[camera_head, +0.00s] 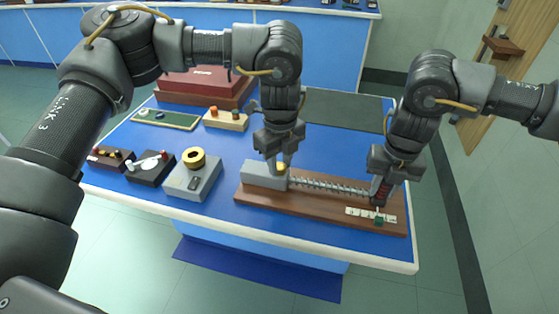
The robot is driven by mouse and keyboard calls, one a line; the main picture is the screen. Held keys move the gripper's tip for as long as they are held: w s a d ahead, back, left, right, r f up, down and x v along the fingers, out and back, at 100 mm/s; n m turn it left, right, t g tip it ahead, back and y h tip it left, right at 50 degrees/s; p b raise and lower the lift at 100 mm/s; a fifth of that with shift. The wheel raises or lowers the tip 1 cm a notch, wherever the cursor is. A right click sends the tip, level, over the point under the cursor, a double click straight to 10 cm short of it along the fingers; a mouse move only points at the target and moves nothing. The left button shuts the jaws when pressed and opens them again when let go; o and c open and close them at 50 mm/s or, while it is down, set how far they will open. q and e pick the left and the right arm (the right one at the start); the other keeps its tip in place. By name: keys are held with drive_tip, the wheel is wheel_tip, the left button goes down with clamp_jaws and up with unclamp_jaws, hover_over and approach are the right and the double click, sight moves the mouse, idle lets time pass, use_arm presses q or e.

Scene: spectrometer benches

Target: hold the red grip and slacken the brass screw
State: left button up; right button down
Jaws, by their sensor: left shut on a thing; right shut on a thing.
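A wooden board (311,211) lies at the front right of the blue bench and bears a grey block (262,176) and a long coiled spring (330,186). The small brass screw (281,167) shows at the right end of the grey block. My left gripper (280,162) points down and is shut on the brass screw, partly hiding it. The red grip (381,191) is at the right end of the spring. My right gripper (380,197) points down and is shut on the red grip, hiding most of it.
A white scale strip (370,214) with a green marker (379,221) lies on the board's front right. A grey box with a brass ring (196,160), small dark boxes (151,167) and a red-brown case (200,84) stand left and behind. A dark mat (345,110) lies flat behind the board.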

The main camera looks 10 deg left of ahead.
sight(280, 165)
use_arm(q)
drive_tip(key=n, duration=0.4)
drive_tip(key=shift+r+n, duration=0.1)
drive_tip(key=shift+n, duration=1.6)
drive_tip(key=shift+w, duration=0.1)
drive_tip(key=o, duration=1)
drive_tip(key=shift+c, duration=0.2)
wheel_tip(280, 165, up, 12)
